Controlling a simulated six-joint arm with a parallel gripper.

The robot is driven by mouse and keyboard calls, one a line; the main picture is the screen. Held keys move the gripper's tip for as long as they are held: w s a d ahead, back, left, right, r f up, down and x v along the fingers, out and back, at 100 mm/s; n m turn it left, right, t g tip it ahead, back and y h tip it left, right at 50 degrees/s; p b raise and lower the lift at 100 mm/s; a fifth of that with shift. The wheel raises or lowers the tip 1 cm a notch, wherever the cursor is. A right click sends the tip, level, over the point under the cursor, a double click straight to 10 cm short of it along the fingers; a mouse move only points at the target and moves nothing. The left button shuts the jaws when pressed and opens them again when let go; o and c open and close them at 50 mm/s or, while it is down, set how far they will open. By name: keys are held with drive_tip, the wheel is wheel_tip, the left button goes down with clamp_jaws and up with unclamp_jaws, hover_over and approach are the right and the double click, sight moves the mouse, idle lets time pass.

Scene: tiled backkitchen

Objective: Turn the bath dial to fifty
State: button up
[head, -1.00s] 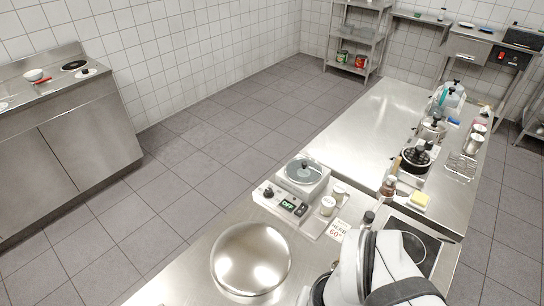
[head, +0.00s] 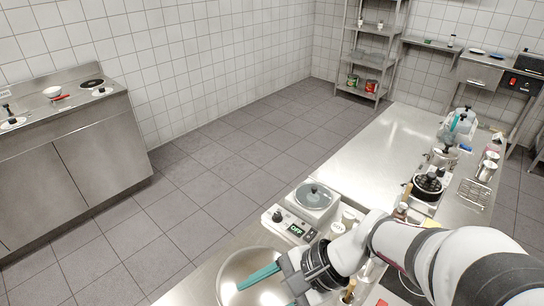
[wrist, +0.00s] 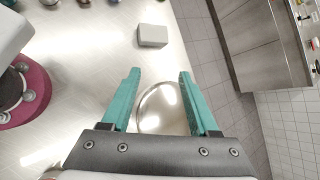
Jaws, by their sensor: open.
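The bath (head: 315,197) is a white unit with a round lid on top, on the steel counter in the head view. Its front panel has a dark round dial (head: 278,216) at the left and a small display (head: 297,230) showing green letters that read OFF. I cannot read the dial's scale. My gripper (head: 264,289) is open, with teal fingers apart and nothing held, nearer the camera than the bath panel and over the shiny round steel piece. In the wrist view my gripper (wrist: 160,75) also shows open. I cannot make out the bath there.
The round steel piece (head: 232,268) lies in front of the bath; it shows between the fingers in the wrist view (wrist: 160,108). A small pale block (wrist: 152,36) lies on the counter. White cups (head: 338,228) stand right of the bath, close to my arm. Pots (head: 429,184) stand farther back.

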drive_tip(key=w+d+f+m+t+y, duration=0.25)
drive_tip(key=w+m, duration=0.25)
drive_tip(key=w, duration=0.4)
drive_tip(key=m+t+h, duration=0.4)
drive_tip(key=m+t, duration=0.5)
drive_tip(key=m, duration=0.3)
approach(280, 217)
drive_tip(key=shift+g, duration=0.25)
drive_tip(key=x, duration=0.7)
drive_tip(key=shift+w+a, duration=0.2)
drive_tip(key=shift+w, duration=0.15)
drive_tip(key=shift+w+a, duration=0.2)
drive_tip(key=shift+w, duration=0.15)
clamp_jaws()
